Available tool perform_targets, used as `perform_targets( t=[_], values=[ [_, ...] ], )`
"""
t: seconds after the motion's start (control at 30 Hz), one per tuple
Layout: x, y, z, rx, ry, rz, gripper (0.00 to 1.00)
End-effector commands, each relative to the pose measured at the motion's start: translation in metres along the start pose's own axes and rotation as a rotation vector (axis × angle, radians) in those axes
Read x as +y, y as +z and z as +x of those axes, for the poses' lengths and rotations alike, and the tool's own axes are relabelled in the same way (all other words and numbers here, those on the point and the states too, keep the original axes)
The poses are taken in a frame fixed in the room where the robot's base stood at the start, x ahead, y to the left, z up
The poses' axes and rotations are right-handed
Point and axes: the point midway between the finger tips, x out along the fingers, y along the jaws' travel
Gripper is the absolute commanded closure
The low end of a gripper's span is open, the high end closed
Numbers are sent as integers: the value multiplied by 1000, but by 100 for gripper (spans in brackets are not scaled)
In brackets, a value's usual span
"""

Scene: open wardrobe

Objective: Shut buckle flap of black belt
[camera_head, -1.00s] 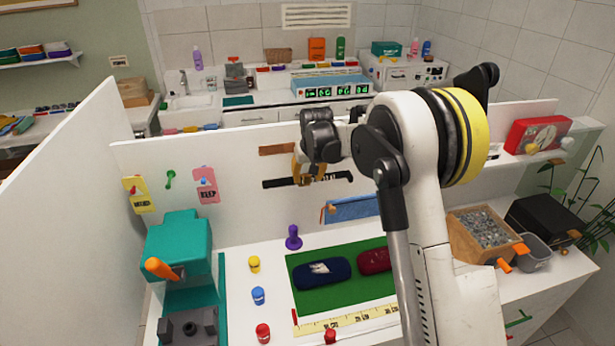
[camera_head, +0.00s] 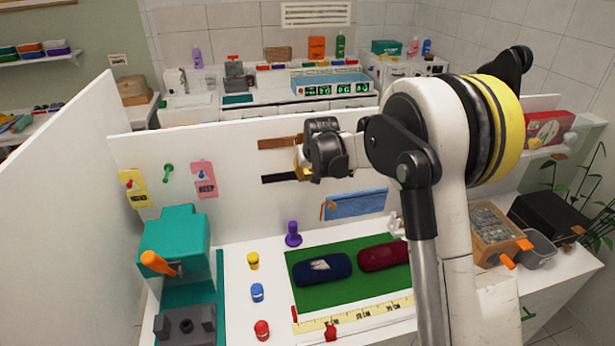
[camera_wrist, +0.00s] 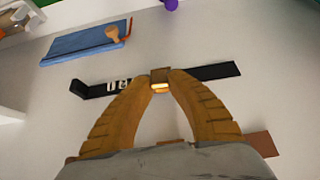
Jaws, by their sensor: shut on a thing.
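The black belt (camera_wrist: 215,74) runs across the white panel in the wrist view, with pale marks on its left part. In the head view only its left end (camera_head: 280,179) shows; my wrist hides the rest. My gripper (camera_wrist: 160,82) has its two orange fingers brought together at the tips over the belt's middle. They are shut on a small brownish buckle flap (camera_wrist: 160,74) with a bright orange strip below it. The fingertips hide part of the buckle, so I cannot tell the flap's exact angle.
A brown belt (camera_head: 280,143) is above the black one on the panel. A blue pouch (camera_head: 357,204) with a wooden toggle hangs below. On the table are a green mat (camera_head: 330,298) with two cases, small colored bottles and a teal press (camera_head: 178,245) at left.

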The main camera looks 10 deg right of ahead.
Motion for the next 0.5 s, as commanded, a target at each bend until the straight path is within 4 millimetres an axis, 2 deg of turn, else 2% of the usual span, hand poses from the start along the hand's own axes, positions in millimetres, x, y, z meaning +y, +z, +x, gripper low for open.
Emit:
perform_targets(
  t=[0.1, 0.5],
  values=[
    [0, 9, 9, 103, 0, 0, 100],
    [0, 20, 26, 484, 0, 0, 100]
  ],
)
